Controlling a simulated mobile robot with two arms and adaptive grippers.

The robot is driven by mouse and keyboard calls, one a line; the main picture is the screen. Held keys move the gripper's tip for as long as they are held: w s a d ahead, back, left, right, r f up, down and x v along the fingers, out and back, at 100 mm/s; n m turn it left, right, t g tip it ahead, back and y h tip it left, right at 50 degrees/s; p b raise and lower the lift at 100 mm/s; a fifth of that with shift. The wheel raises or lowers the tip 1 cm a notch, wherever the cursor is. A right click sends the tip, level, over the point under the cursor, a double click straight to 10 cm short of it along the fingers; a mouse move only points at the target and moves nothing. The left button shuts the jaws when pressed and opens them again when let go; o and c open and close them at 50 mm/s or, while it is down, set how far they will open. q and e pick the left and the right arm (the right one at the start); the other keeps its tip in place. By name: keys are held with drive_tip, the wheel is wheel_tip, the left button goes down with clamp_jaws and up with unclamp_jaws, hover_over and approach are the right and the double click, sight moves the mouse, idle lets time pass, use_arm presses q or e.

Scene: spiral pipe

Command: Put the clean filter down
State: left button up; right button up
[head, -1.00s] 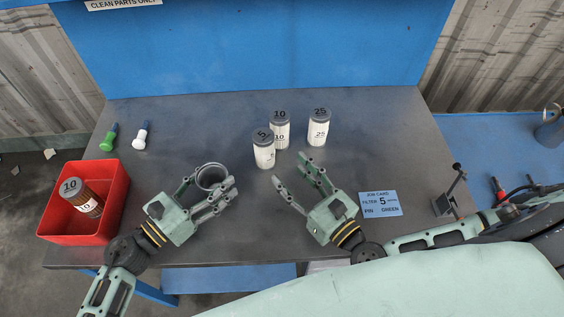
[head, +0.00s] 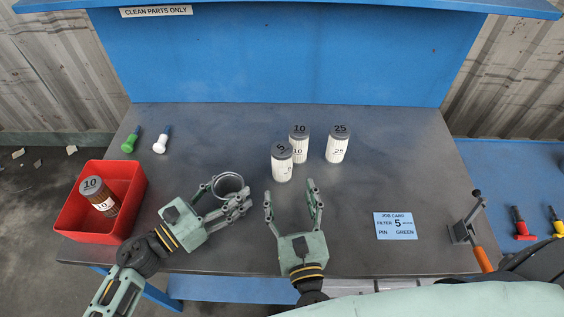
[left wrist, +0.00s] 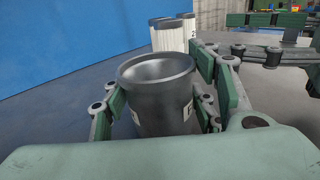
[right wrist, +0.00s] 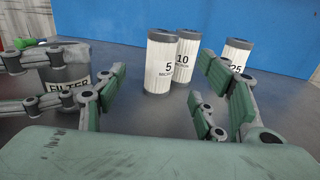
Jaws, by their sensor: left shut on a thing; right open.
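The white filter marked 5 (head: 282,164) stands upright on the dark table, also seen in the right wrist view (right wrist: 160,70). My right gripper (head: 291,190) is open and empty. Its fingers point toward this filter from the near side, with a gap between. My left gripper (head: 224,200) is shut on a grey open-topped cup (head: 229,184), with fingers on both sides of it. The cup looks empty near its rim in the left wrist view (left wrist: 158,72); its bottom is hidden. The right wrist view shows a FILTER label on the cup (right wrist: 66,74).
White filters marked 10 (head: 299,142) and 25 (head: 338,146) stand close behind. A red bin (head: 135,190) at left holds a brown filter (head: 98,195). Green (head: 129,143) and white (head: 160,143) pins lie at back left.

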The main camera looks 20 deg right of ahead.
sight(284, 167)
drive_tip(key=w, duration=0.3)
drive_tip(key=w+d, duration=0.1)
drive_tip(key=w, duration=0.7)
drive_tip(key=shift+w+d+f, duration=0.15)
drive_tip(key=shift+w+d, duration=0.05)
drive_tip(key=shift+d, duration=0.1)
drive_tip(key=shift+c, duration=0.4)
drive_tip(key=c, duration=1.3)
wheel_tip(284, 167, up, 10)
drive_tip(key=shift+r, duration=0.1)
drive_tip(key=shift+c, duration=0.2)
